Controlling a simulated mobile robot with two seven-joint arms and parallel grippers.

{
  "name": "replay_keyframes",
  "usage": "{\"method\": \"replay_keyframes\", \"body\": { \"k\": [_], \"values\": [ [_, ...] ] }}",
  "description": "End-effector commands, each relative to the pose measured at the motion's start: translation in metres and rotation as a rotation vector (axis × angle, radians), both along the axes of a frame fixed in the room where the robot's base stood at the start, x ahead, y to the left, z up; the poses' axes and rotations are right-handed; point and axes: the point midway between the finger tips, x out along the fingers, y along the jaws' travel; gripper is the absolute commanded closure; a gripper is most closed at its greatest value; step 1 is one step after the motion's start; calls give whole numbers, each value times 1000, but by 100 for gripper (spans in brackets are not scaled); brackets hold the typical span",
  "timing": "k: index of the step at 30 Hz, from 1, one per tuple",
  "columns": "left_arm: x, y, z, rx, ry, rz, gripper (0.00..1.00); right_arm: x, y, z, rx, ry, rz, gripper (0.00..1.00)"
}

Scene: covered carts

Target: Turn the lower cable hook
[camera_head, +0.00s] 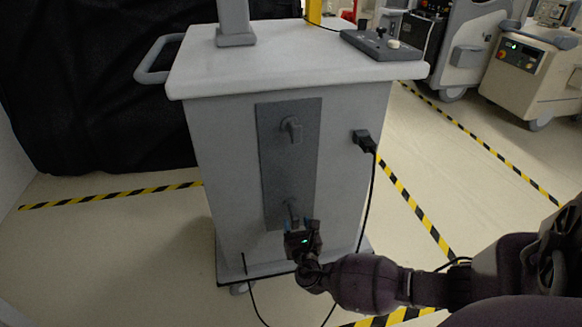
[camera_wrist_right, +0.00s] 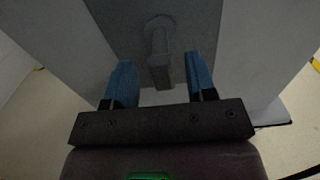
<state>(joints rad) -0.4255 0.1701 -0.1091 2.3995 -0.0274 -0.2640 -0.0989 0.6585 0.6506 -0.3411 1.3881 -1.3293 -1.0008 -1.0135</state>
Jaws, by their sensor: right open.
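The cart (camera_head: 230,150) stands in front of me with a dark grey vertical plate (camera_head: 289,165) on its near face. The upper cable hook (camera_head: 291,128) is at the plate's top. The lower cable hook (camera_head: 292,208) is near its bottom, and its lower part is hidden by my gripper. My right gripper (camera_head: 300,228) is at the lower hook. In the right wrist view, the gripper (camera_wrist_right: 159,82) is open with blue fingers. The lower hook (camera_wrist_right: 160,68) points downward between them, with a gap on each side. My left gripper is not in view.
A black plug (camera_head: 364,140) with a cable hangs at the right of the cart's face. A control panel (camera_head: 382,44) lies on the cart top. Other machines (camera_head: 530,75) stand at the back right. Striped tape (camera_head: 420,215) marks the floor.

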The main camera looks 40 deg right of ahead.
Motion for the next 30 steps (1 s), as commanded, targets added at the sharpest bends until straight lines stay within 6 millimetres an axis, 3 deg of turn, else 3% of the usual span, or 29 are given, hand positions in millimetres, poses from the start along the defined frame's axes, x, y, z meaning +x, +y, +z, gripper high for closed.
{"method": "replay_keyframes", "body": {
  "k": [9, 20, 30],
  "values": [
    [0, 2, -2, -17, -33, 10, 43, 30, -19, -2, 0, 2, 0, 49],
    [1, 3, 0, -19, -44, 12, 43, 34, -21, 0, 1, -1, 0, 49],
    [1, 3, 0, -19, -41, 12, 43, 33, -21, 0, 1, 0, 0, 98]
  ]
}}
